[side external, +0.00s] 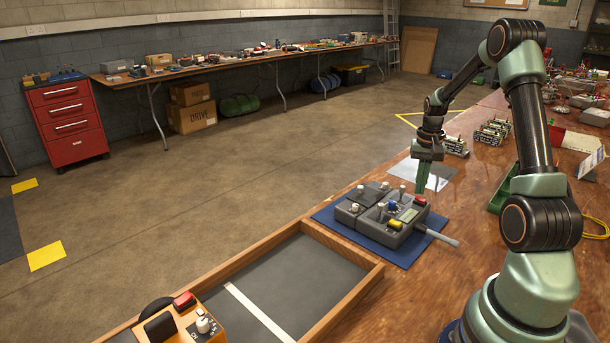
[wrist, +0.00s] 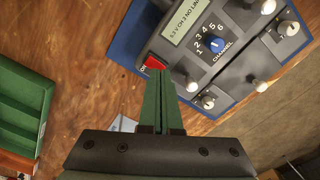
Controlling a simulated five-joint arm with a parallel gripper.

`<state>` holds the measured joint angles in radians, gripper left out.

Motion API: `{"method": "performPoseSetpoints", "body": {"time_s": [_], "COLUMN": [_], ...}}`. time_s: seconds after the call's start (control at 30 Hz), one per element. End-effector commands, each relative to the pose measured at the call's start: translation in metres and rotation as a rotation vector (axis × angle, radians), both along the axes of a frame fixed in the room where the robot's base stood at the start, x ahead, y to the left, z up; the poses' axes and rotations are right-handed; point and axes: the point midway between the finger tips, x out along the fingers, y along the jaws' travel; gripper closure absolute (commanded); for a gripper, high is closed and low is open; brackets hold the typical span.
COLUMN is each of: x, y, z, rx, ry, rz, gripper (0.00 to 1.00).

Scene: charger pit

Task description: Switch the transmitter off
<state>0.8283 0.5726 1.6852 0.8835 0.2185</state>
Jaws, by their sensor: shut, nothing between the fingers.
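A grey transmitter (side external: 385,222) with knobs, sticks and a small display lies on a blue mat (side external: 330,219). Its red switch (side external: 421,200) is at the corner near my gripper (side external: 421,190). In the wrist view the transmitter (wrist: 235,68) fills the upper right, with a blue channel knob (wrist: 217,45) beside the numbers 1 to 6. The red switch (wrist: 154,63) shows just beyond the fingertips of my gripper (wrist: 160,73). My gripper is shut and empty, pointing down. I cannot tell whether the tips touch the switch, or which way it is set.
An orange unit (side external: 178,326) with a red button and white knob stands at the front left, by a wood-framed tray (side external: 310,265). A green tray (wrist: 20,110) is left in the wrist view. Connector-like parts (side external: 490,133) stand farther back on the bench.

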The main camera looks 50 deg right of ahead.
Motion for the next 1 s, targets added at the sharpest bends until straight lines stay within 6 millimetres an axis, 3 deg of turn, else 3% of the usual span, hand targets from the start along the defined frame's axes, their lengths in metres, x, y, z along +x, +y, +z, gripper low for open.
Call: {"method": "performPoseSetpoints", "body": {"time_s": [1.0], "x": [0.0], "y": [0.0], "z": [-0.013], "rx": [0.001], "ry": [0.001], "rz": [0.0], "gripper": [1.0]}}
